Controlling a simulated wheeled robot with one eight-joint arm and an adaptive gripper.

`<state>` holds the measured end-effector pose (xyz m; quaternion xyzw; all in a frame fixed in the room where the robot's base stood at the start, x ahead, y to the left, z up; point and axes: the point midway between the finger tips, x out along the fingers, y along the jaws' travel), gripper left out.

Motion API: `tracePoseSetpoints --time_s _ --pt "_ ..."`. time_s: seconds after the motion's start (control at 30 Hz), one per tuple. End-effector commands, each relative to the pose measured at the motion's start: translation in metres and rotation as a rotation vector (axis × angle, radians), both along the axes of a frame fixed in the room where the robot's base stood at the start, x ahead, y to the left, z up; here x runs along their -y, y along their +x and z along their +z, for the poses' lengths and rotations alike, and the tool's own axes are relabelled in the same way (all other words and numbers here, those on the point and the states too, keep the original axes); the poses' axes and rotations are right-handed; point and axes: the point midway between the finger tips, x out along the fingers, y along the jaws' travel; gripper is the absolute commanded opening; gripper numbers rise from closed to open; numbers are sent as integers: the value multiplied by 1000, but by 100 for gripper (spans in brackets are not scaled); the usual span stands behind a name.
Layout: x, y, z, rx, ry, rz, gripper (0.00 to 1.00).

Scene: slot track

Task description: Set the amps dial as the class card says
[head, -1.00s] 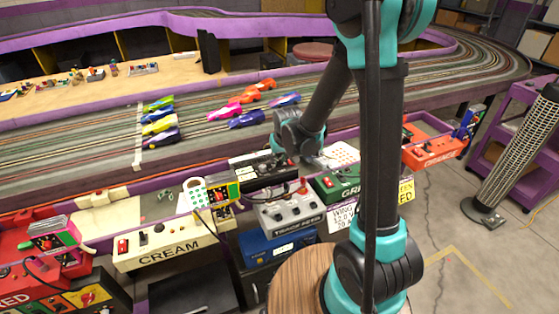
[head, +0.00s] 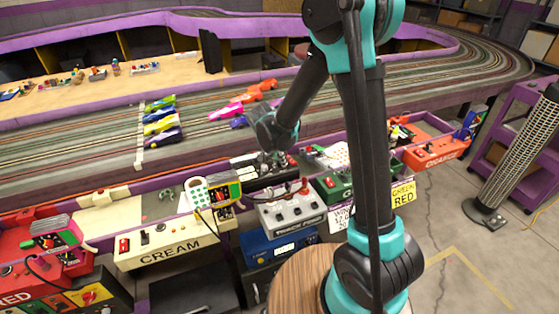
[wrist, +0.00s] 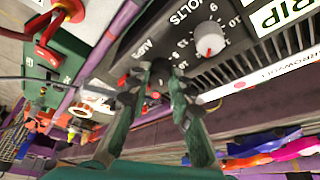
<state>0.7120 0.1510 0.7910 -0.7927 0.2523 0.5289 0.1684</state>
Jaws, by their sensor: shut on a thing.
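In the wrist view the black power supply (wrist: 215,62) carries a grey-white volts dial (wrist: 209,39) and, beside it, the amps dial (wrist: 160,72) under the word AMPS. My gripper (wrist: 157,80) has its two fingers on either side of the amps dial and is shut on it. The fingers hide most of this dial, so its pointer cannot be read. In the head view the power supply (head: 262,181) stands below my wrist, and the fingertips are not clear. A white card (head: 340,218), partly covered by my arm, starts with WING; its figures are too small to read surely.
A grey TRACK POWER box (head: 292,208) stands in front of the supply. The CREAM controller (head: 170,246) is to its left and a green box (head: 333,187) to its right. Toy cars (head: 160,122) sit on the track behind.

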Motion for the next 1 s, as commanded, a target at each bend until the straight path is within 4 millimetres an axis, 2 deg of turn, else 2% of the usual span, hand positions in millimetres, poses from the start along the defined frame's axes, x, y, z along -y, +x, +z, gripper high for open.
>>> tracePoseSetpoints --time_s 0.3,0.87,0.9,1.0 --pt "-1 0 0 -2 -1 -135 0" --pt "-1 0 0 -2 1 -166 0" --pt "-1 0 0 -2 1 -166 22" --pt "-1 0 0 -2 1 -166 35"
